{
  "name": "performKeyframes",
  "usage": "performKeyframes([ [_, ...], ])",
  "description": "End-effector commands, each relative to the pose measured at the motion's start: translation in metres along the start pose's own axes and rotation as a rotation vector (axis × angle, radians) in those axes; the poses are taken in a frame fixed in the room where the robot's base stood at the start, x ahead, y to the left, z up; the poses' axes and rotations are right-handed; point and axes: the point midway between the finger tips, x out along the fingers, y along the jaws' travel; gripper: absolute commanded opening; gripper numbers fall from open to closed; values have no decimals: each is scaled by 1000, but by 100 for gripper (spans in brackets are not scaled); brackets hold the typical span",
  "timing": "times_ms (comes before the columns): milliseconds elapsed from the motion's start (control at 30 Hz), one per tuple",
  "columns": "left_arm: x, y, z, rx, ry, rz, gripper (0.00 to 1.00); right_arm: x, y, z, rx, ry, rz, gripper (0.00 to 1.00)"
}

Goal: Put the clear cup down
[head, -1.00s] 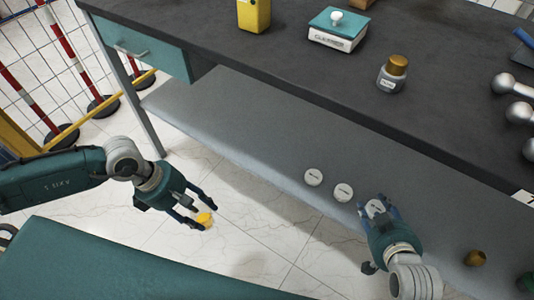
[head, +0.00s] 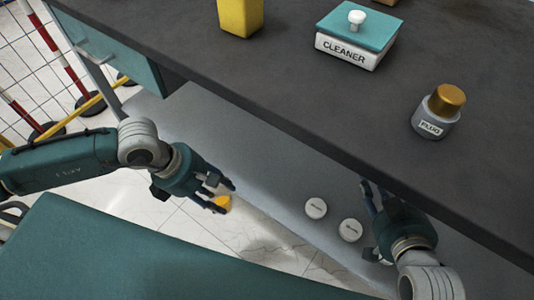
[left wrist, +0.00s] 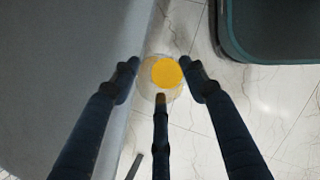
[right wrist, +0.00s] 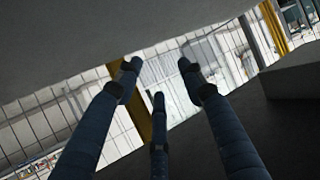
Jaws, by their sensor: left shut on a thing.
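The clear cup (left wrist: 150,86) shows as a faint see-through round shape with a yellow content (left wrist: 167,72) in the left wrist view. My left gripper (left wrist: 162,76) is shut on it, with its fingers around the cup. In the head view only the yellow (head: 222,203) stands out at the fingertips of my left gripper (head: 222,197), above the pale floor and left of the lower shelf. My right gripper (head: 374,195) is by the bench's front edge. Its fingers stand apart with nothing between them in the right wrist view (right wrist: 158,78).
The dark bench top (head: 300,85) holds a yellow container (head: 240,15), a teal-lidded cleaner box (head: 350,45) and a gold-capped plug bottle (head: 436,112). Two white round pieces (head: 316,208) lie on the grey lower shelf (head: 265,165). A teal surface (head: 110,255) fills the lower left.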

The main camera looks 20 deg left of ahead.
Motion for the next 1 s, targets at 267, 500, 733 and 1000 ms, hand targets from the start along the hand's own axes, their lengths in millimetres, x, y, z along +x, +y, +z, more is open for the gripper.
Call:
performKeyframes([
  [267, 17, 43, 45, 1, -11, 1, 18, 2, -2, -18, 0, 77, -5, 40],
  [500, 36, 88, 86, 1, -7, 0, 18, 2, -6, -52, 1, 224, -13, 40],
  [733, 48, 119, 113, 1, -3, -1, 18, -4, -11, -85, 2, 369, -22, 40],
  [1000, 61, 123, 113, 0, 0, -4, 18, -13, -14, -110, 4, 483, -29, 40],
])
